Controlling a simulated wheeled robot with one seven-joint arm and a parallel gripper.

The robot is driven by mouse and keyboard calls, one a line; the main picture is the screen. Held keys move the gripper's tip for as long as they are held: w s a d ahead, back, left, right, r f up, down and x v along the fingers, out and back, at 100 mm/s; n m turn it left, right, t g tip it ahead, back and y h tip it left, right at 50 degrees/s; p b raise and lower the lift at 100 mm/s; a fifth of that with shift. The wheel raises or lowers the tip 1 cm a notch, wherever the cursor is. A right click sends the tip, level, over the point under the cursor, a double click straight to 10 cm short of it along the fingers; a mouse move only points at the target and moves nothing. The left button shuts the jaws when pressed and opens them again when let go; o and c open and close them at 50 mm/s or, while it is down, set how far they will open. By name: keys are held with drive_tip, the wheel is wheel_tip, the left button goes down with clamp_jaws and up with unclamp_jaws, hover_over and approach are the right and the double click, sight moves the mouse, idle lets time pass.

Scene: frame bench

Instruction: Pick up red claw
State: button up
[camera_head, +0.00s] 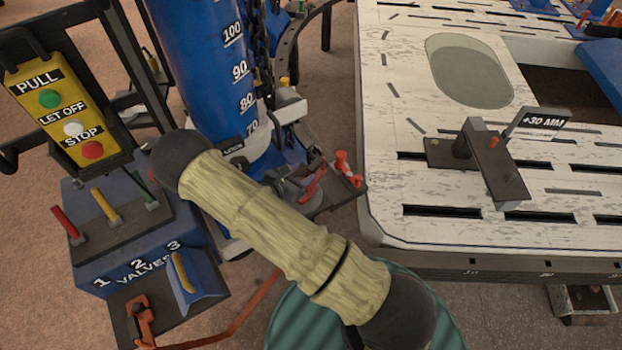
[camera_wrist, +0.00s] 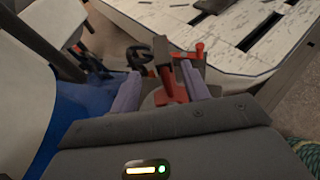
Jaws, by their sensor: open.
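In the wrist view, my gripper (camera_wrist: 162,84) is open, with its two purple-grey fingers apart. A red part (camera_wrist: 172,86) lies between and just beyond the fingers; whether they touch it is unclear. A second red piece (camera_wrist: 197,52) with a crossbar stands close past the right finger. In the head view, a slim red part (camera_head: 313,184) and a knobbed red piece (camera_head: 345,170) sit on a dark bracket beside the blue column. I cannot tell for sure which is the red claw. My fingertips are not clear in the head view.
The blue column (camera_head: 196,60) stands left of the white slotted bench (camera_head: 400,150). A valve box (camera_head: 130,240) with coloured levers and a yellow button panel (camera_head: 65,110) are at left. A red hook (camera_head: 143,320) sits below. Dark chains hang beside the column.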

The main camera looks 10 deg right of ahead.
sight(309, 170)
drive_tip(key=x, duration=0.5)
drive_tip(key=shift+s+d, duration=0.1)
drive_tip(key=shift+s, duration=0.1)
clamp_jaws()
idle(1.5)
